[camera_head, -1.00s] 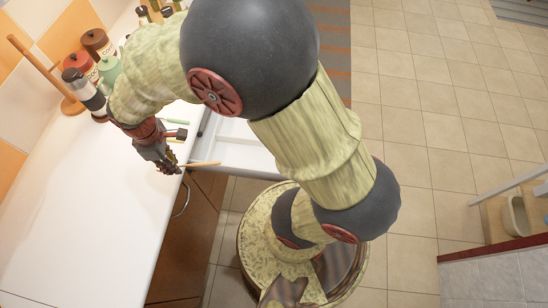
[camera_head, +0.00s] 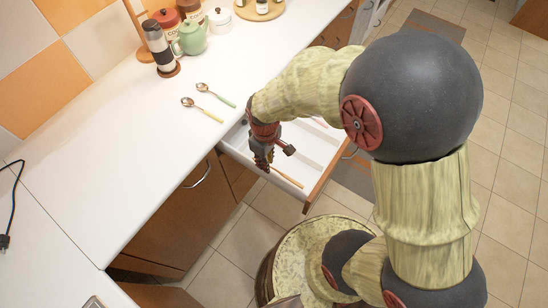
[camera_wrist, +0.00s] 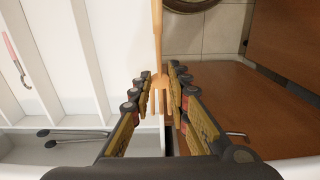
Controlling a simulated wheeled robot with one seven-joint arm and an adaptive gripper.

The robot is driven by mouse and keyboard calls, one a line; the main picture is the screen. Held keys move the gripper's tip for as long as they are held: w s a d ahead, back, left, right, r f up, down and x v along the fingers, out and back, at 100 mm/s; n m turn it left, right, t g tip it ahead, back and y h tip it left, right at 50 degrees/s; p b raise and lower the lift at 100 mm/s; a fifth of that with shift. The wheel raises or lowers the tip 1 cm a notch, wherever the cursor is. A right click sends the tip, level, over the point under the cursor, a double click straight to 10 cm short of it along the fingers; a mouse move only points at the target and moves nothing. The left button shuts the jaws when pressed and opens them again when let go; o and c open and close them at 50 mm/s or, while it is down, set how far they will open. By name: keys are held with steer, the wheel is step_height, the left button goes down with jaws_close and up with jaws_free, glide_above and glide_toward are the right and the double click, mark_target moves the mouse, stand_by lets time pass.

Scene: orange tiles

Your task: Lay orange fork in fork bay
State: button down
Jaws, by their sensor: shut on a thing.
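The orange fork (camera_wrist: 157,42) is in my gripper (camera_wrist: 160,88), which is shut on it near the tines. The tines show between the fingers in the wrist view, and the handle reaches away past them. In the head view, the fork's handle (camera_head: 287,178) sticks out to the lower right of my gripper (camera_head: 263,167). The fork appears above the near side of the open white drawer (camera_head: 303,138). In the wrist view, dividers form long compartments in the drawer (camera_wrist: 125,55). I cannot tell which bay is the fork bay.
A pink-handled utensil (camera_wrist: 15,52) lies in a drawer compartment. Two spoons lie on the counter, one yellow-handled (camera_head: 203,110) and one green-handled (camera_head: 217,95). A green teapot (camera_head: 190,38) and a jar (camera_head: 162,50) stand behind. The counter's near-left part is clear.

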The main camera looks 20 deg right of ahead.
steer(key=w+d+f+b, duration=0.1)
steer(key=w+f, duration=0.1)
steer(key=w+d+f+b, duration=0.1)
steer(key=w+f, duration=0.1)
steer(key=w+d+f, duration=0.1)
steer(key=w+f, duration=0.2)
steer(key=shift+d+b, duration=0.15)
steer(key=shift+b, duration=0.25)
steer(key=shift+w+f+b, duration=0.2)
steer(key=shift+f+b, duration=0.6)
steer(key=shift+f, duration=0.9)
steer(key=shift+f, duration=0.1)
steer(key=c, duration=1.7)
jaws_free()
